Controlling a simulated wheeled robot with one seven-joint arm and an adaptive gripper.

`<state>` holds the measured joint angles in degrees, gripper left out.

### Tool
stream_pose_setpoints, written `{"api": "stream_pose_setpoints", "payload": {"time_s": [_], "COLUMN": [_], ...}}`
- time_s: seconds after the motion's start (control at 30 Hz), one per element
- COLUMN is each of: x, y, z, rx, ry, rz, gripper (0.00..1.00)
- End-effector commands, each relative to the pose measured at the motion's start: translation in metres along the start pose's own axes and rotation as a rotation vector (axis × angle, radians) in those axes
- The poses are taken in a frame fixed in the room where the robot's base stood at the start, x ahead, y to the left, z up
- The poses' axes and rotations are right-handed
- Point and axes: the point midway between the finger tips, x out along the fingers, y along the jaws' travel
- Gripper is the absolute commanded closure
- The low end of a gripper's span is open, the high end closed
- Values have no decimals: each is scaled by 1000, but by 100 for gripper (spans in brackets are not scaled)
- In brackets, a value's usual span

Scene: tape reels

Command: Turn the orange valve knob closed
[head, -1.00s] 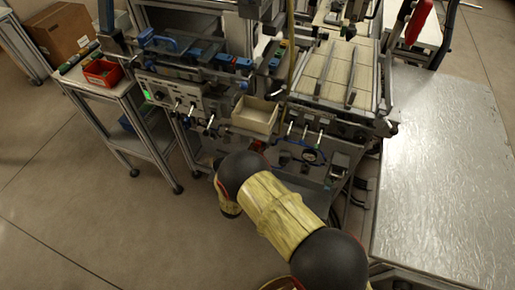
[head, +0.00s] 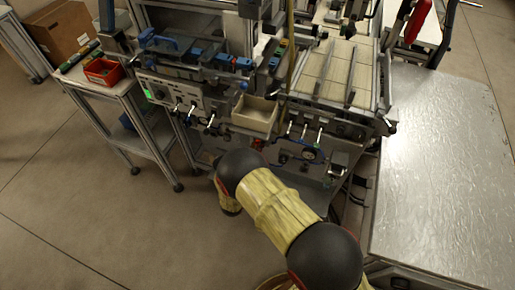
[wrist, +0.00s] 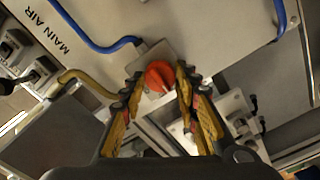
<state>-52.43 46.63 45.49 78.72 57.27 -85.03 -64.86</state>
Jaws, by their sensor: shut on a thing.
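The orange valve knob (wrist: 158,76) sits on a pale metal block on a panel, near the middle of the wrist view. My gripper (wrist: 156,92) has its two fingers on either side of the knob, shut on it, with the fingertips close to the panel. In the head view my arm reaches toward the lower front of the machine; the knob and the gripper's fingers are hidden there.
The panel (wrist: 170,20) bears the words "MAIN AIR" at its left. A blue hose (wrist: 90,40) and a yellow hose (wrist: 85,77) run close to my fingers. In the head view a cream bin (head: 255,113) sits above my arm, and a metal table (head: 440,150) stands at the right.

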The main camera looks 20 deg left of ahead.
Motion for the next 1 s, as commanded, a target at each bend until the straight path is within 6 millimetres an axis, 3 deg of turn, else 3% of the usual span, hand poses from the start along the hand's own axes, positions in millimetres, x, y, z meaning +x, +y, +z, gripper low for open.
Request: {"api": "stream_pose_setpoints", "payload": {"time_s": [0.37, 0.67, 0.83, 1.0], "x": [0, -1, -17, -51], "y": [0, 0, -1, -1], "z": [0, 0, -1, -2], "rx": [1, 1, 0, -1], "ry": [1, 1, 2, 4], "rz": [-1, -1, -3, -3], "gripper": [51, 51, 51, 51]}}
